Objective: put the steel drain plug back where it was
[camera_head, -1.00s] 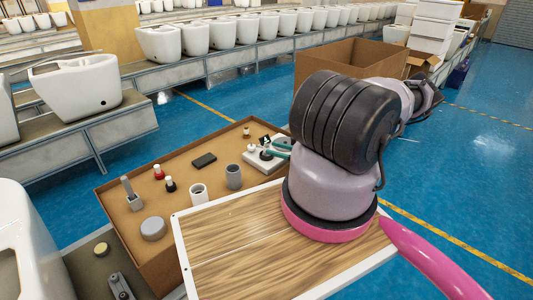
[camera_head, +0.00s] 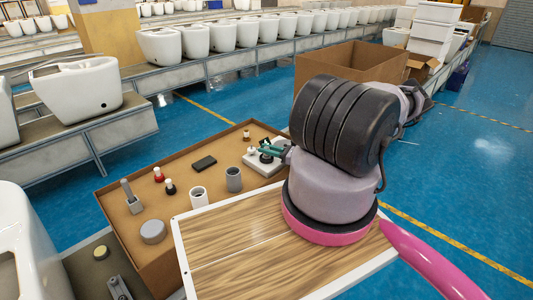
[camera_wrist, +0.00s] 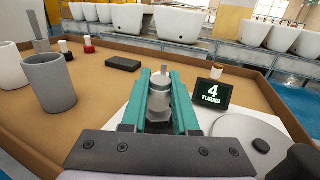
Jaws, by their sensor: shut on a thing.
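My gripper (camera_wrist: 160,96), with teal fingers, is shut on a steel piece (camera_wrist: 160,84) with a stepped cylindrical body and a small knob on top. It looks like the steel drain plug, and it stands upright between the fingers. Its lower end is hidden by the gripper, so I cannot tell whether it touches the white board (camera_wrist: 213,122) below. In the head view my gripper (camera_head: 269,150) is over the white board (camera_head: 262,168) at the cardboard tray's right end. A small black display (camera_wrist: 212,93) on the board reads "4 TURNS".
A round grey disc (camera_wrist: 240,135) lies right of my gripper.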

